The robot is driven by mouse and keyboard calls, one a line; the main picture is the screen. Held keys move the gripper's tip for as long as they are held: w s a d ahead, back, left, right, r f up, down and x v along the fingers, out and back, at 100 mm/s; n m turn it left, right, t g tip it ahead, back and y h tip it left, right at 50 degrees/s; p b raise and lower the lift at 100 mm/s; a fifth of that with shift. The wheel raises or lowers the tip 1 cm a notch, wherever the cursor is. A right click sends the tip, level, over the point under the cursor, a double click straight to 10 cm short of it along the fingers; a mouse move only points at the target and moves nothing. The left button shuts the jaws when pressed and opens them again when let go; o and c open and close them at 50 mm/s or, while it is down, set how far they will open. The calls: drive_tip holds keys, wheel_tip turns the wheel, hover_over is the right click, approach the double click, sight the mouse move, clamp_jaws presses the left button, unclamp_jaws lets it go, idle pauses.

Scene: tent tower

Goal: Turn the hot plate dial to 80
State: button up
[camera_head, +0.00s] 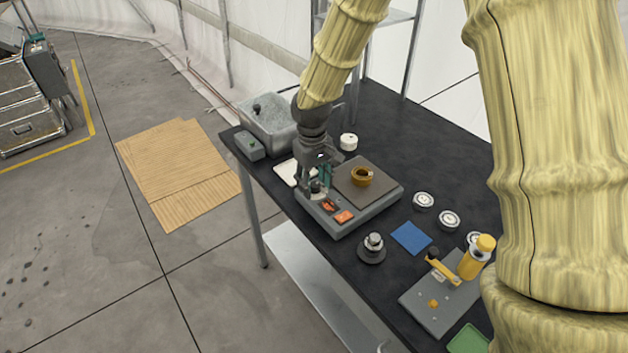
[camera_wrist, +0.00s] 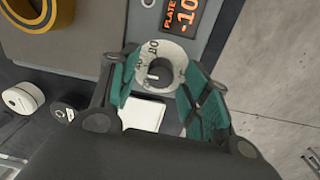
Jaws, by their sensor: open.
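The hot plate (camera_head: 364,211) is a grey box with a dark flat top on the black table. Its front panel has small orange displays; one in the wrist view (camera_wrist: 183,14) reads "PLATE" with "-10" partly cut off. The dial (camera_wrist: 158,68) is a pale round knob with printed numbers and a dark centre; it also shows in the head view (camera_head: 317,188), partly hidden by my gripper. My gripper (camera_head: 317,186) is over the dial. In the wrist view its teal-padded fingers (camera_wrist: 165,82) stand on either side of the dial, open; I cannot tell whether they touch it.
A brown-yellow ring (camera_head: 362,176) sits on the plate top. A white round container (camera_head: 348,142) and a grey basin (camera_head: 267,122) stand behind. A dark weight-like piece (camera_head: 372,248), blue pad (camera_head: 411,238), several white discs and a yellow-handled press (camera_head: 440,300) lie to the right.

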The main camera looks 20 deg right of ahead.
drive_tip(key=c, duration=1)
drive_tip(key=shift+c, duration=0.2)
drive_tip(key=m+p, duration=0.2)
drive_tip(key=m, duration=0.3)
drive_tip(key=shift+r+m, duration=0.1)
drive_tip(key=shift+m, duration=0.2)
drive_tip(key=m+p, duration=0.2)
drive_tip(key=m, duration=0.4)
drive_tip(key=shift+d, duration=0.1)
drive_tip(key=shift+m, duration=0.3)
drive_tip(key=o, duration=1)
